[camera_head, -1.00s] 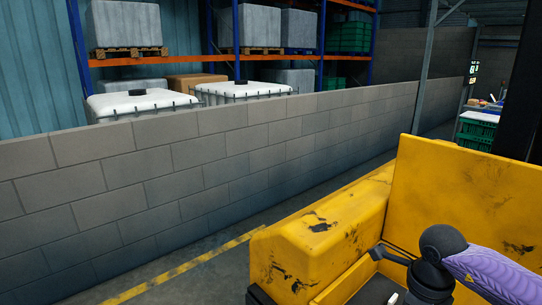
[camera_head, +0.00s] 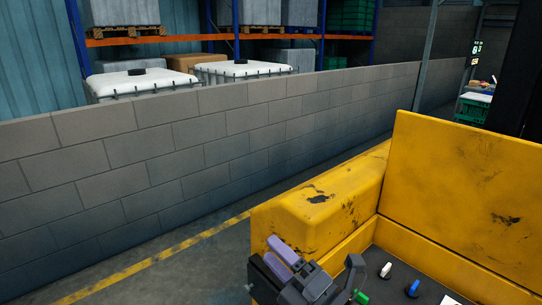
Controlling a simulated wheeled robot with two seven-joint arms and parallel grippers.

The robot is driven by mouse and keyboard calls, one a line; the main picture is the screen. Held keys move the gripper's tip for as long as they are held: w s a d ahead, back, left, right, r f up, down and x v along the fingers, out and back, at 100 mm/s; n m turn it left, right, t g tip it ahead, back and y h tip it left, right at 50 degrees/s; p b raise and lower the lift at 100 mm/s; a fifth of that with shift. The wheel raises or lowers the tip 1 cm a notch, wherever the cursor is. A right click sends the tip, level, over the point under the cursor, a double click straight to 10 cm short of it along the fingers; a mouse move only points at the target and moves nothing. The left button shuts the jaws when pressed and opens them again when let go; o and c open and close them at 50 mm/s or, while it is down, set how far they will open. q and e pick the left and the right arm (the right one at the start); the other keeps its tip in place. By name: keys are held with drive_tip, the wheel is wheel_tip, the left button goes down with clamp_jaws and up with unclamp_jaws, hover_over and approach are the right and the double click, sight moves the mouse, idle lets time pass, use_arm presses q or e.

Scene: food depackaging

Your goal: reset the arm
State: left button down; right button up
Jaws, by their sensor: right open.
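My right gripper (camera_head: 273,250) shows at the bottom centre of the head view. My left gripper is not in view.
Beside the gripper is a dark panel with a white knob (camera_head: 386,270), a blue knob (camera_head: 412,287) and a green knob (camera_head: 360,297). A tall yellow panel (camera_head: 460,190) stands at the right. A grey block wall (camera_head: 180,160) runs behind, with open floor (camera_head: 200,260) before it.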

drive_tip(key=s+d+f+m+g+h, duration=0.35)
drive_tip(key=d+f+m+h, duration=0.4)
drive_tip(key=m, duration=0.35)
drive_tip(key=s+d+f+m+g+h, duration=0.2)
drive_tip(key=s+d+f+m+h, duration=0.5)
drive_tip(key=m, duration=0.5)
drive_tip(key=s+f+m+g, duration=0.3)
drive_tip(key=s+f+g, duration=0.45)
drive_tip(key=s, duration=0.35)
wheel_tip(320, 180, down, 22)
drive_tip(key=s+b, duration=0.3)
drive_tip(key=b, duration=0.3)
drive_tip(key=s+d+f+n+g+b, duration=0.1)
drive_tip(key=s+d+f+b, duration=0.2)
drive_tip(key=s+f, duration=1)
wheel_tip(320, 180, down, 2)
drive_tip(key=shift+s+f+g+b, duration=0.25)
drive_tip(key=shift+s+g+b, duration=0.15)
drive_tip(key=shift+b, duration=0.15)
